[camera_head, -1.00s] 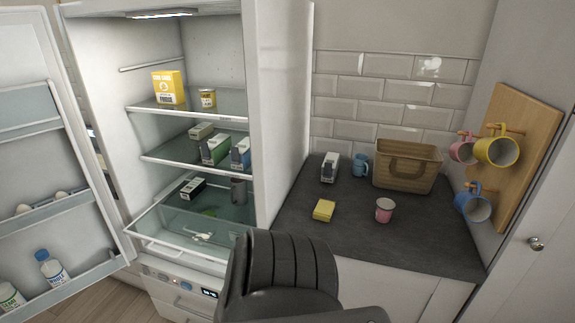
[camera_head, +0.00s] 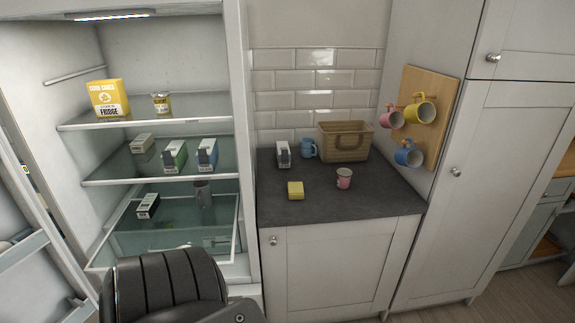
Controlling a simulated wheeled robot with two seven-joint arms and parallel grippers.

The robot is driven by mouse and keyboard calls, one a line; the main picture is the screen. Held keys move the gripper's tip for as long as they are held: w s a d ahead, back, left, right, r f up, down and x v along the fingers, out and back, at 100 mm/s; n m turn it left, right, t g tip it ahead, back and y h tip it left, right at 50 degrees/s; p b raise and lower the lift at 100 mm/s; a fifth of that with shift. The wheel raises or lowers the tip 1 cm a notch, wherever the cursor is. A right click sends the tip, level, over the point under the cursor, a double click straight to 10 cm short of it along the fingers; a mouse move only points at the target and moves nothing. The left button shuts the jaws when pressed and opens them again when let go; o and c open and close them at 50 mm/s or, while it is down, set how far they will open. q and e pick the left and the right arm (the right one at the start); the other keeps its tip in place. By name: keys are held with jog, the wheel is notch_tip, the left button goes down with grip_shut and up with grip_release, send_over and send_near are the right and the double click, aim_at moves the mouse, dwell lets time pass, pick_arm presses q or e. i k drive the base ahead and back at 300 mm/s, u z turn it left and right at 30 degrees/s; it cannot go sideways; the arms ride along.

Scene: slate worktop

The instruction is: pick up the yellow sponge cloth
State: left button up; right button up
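The yellow sponge cloth (camera_head: 295,190) is a small yellow block lying flat on the slate worktop (camera_head: 315,207), near its front left part. Nothing touches it. A dark, ribbed part of my own arm shows at the bottom left, in front of the fridge and apart from the cloth. Neither of my grippers shows in the head view.
A pink cup (camera_head: 344,178) stands right of the cloth. A carton (camera_head: 283,154), a blue mug (camera_head: 308,148) and a wicker basket (camera_head: 344,142) stand behind. Mugs hang on a wooden board (camera_head: 425,115). The open fridge (camera_head: 160,110) is left. The worktop's front is clear.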

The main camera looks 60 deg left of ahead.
aim_at(296, 189)
jog(key=u, duration=1.9)
